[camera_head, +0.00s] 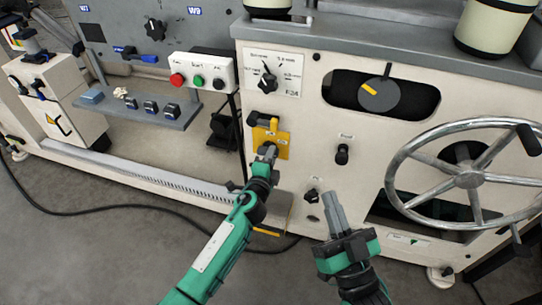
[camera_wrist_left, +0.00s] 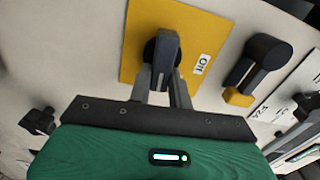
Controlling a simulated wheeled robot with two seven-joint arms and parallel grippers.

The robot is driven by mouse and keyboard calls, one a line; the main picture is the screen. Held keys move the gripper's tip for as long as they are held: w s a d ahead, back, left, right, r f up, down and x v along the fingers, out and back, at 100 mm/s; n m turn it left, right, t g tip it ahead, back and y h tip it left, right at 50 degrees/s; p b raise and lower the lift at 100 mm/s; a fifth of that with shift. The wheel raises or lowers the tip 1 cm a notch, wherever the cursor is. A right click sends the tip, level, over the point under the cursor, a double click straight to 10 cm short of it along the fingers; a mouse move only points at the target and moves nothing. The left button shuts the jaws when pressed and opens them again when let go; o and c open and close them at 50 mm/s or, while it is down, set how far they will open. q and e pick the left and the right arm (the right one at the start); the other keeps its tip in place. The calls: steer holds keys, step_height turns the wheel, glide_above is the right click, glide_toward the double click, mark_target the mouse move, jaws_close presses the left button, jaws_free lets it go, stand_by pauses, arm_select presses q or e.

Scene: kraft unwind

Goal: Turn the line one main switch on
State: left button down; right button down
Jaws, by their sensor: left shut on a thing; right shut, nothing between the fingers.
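The line one main switch appears to be the black rotary handle (camera_wrist_left: 160,55) on a yellow plate (camera_wrist_left: 135,35) on the cream machine front. The yellow plate also shows in the head view (camera_head: 284,140). My left gripper (camera_head: 267,152) is shut on the black handle, and its fingers sit on either side of it in the left wrist view (camera_wrist_left: 163,90). A white label (camera_wrist_left: 201,64) beside the handle is rotated and seems to read "Off". The fingers partly hide the handle. My right gripper (camera_head: 335,208) is shut and empty, apart from the panel.
A black lever with a yellow tip (camera_wrist_left: 258,62) is close beside the plate. A selector knob (camera_head: 268,82) is above it. A black knob (camera_head: 342,154) and a large handwheel (camera_head: 468,178) are to the right. A push-button box (camera_head: 202,78) is at upper left.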

arm_select(q)
steer(key=shift+f+m, duration=0.15)
steer(key=shift+m, duration=0.35)
arm_select(e)
steer(key=shift+s+f, duration=0.15)
steer(key=shift+f, duration=0.05)
arm_select(q)
steer(key=c, duration=1.3)
jaws_free()
steer(key=shift+s, duration=0.15)
arm_select(e)
steer(key=shift+r, duration=0.1)
arm_select(q)
steer(key=p+v, duration=0.1)
steer(key=v, duration=1.2)
steer(key=shift+s+a, duration=0.1)
steer(key=shift+s, duration=0.15)
arm_select(e)
step_height(320, 180, down, 6)
steer(key=a+g, duration=0.1)
steer(key=g, duration=0.2)
steer(key=shift+a+g, duration=0.3)
steer(key=shift+a, duration=0.05)
